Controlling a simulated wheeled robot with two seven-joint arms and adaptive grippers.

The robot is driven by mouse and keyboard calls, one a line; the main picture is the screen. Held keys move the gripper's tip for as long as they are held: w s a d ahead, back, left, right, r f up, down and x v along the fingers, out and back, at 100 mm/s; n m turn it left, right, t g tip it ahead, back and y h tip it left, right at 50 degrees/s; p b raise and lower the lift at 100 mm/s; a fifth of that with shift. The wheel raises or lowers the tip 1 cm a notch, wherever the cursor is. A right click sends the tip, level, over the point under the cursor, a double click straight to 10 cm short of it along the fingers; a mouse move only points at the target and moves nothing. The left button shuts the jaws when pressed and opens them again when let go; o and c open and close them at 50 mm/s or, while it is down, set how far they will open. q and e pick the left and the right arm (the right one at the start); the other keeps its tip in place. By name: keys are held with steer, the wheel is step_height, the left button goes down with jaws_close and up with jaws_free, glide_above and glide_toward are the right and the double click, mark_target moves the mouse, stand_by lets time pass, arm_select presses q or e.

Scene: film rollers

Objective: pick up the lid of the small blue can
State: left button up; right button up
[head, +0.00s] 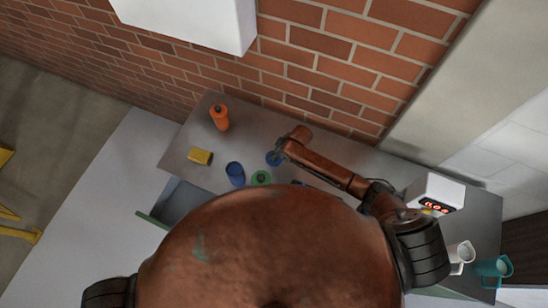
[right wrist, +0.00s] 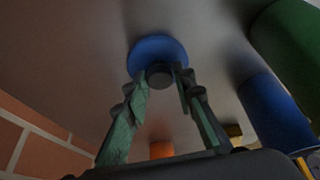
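The blue lid (head: 272,159) lies flat on the grey table, apart from the blue can (head: 235,174). In the right wrist view the lid (right wrist: 157,48) is a blue disc with a dark round knob (right wrist: 160,75). My right gripper (right wrist: 161,80) is open, with its two fingertips on either side of the knob and small gaps seeming to show. In the head view my right gripper (head: 280,155) is over the lid and partly covers it. The blue can also shows in the right wrist view (right wrist: 277,115). My left gripper is not in view.
A green can (head: 261,178) stands beside the blue can. An orange bottle (head: 219,117) and a yellow block (head: 200,156) are further left. A white appliance (head: 437,190), a white jug (head: 461,256) and a teal jug (head: 493,268) are at the right. A brick wall backs the table.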

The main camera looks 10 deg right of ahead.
jaws_close()
